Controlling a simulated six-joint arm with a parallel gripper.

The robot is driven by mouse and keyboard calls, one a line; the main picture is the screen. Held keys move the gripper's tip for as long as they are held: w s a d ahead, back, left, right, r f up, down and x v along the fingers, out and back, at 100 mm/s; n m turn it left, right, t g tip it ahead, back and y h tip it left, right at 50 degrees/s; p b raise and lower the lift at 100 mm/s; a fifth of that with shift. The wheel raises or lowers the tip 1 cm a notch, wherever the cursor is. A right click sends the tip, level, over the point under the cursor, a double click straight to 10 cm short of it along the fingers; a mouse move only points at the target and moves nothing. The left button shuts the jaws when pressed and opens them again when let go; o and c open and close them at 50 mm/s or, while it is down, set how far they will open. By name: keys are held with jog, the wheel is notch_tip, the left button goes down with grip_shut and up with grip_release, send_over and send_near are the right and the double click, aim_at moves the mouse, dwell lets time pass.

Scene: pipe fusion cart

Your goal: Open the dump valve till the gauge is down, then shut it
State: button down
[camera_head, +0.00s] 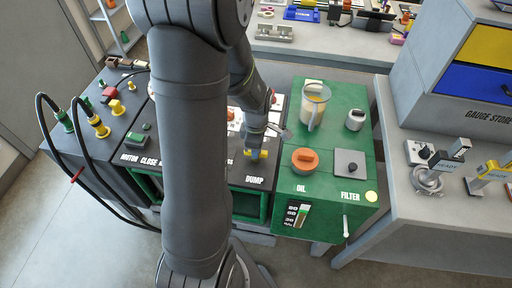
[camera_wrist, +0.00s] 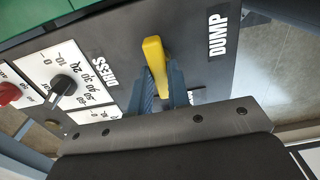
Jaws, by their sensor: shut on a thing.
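The dump valve has a yellow lever handle (camera_head: 257,155), next to the DUMP label on the dark panel. My gripper (camera_head: 256,143) is lowered onto it. In the wrist view, the yellow handle (camera_wrist: 155,57) stands out between the two blue-grey fingers of my gripper (camera_wrist: 163,84), which are shut on it. The handle's far end sticks out past the fingers. The valve's body is hidden below the fingers. I cannot make out a gauge needle; my arm covers much of the panel in the head view.
A black PRESS knob (camera_wrist: 63,87) on a numbered white plate and a red knob (camera_wrist: 9,93) sit beside the valve. Black hoses (camera_head: 75,150) loop at left.

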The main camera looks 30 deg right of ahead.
jog(key=c, duration=1.4)
grip_release()
jog(key=shift+o, duration=0.2)
notch_tip(320, 180, up, 18)
jog(key=shift+f, duration=0.25)
jog(key=shift+f, duration=0.15)
notch_tip(320, 180, down, 17)
jog(key=shift+f, duration=0.15)
